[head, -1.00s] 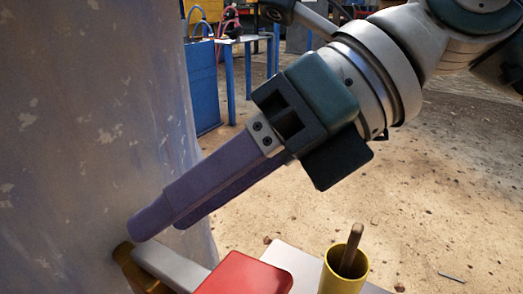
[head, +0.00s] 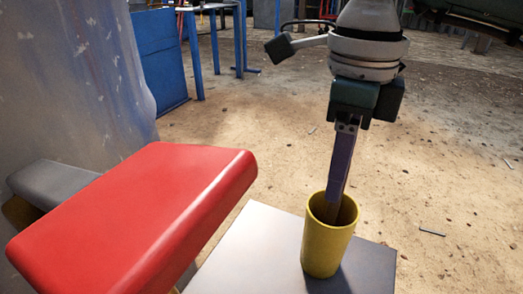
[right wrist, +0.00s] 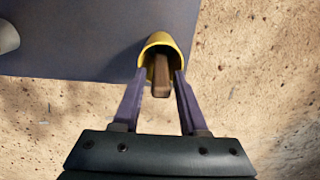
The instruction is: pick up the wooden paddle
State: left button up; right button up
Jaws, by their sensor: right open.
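The wooden paddle (right wrist: 161,80) stands in a yellow cup (head: 322,245), its brown handle end showing above the rim in the right wrist view. In the head view the gripper mostly hides the paddle. My right gripper (head: 338,192) points down at the cup's mouth. In the right wrist view its purple fingers (right wrist: 161,73) are open, one on each side of the paddle handle, with gaps beside it. The tips are close to the rim of the yellow cup (right wrist: 165,41). My left gripper is not in view.
The cup stands on a pale grey slab (head: 245,262). A large red block (head: 135,205) is at the left, beside a grey bar (head: 50,182) and a worn grey-blue wall (head: 65,80). Open sandy ground lies right of the slab. Blue-legged tables stand behind.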

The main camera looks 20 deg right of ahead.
aim_at(330, 219)
jog(key=f+b, duration=0.2)
jog(key=f, duration=0.2)
jog(key=shift+d+f, duration=0.15)
jog(key=shift+d, duration=0.05)
jog(key=shift+s, duration=0.1)
jog(key=shift+c, duration=0.2)
jog(key=shift+c, duration=1.4)
grip_shut()
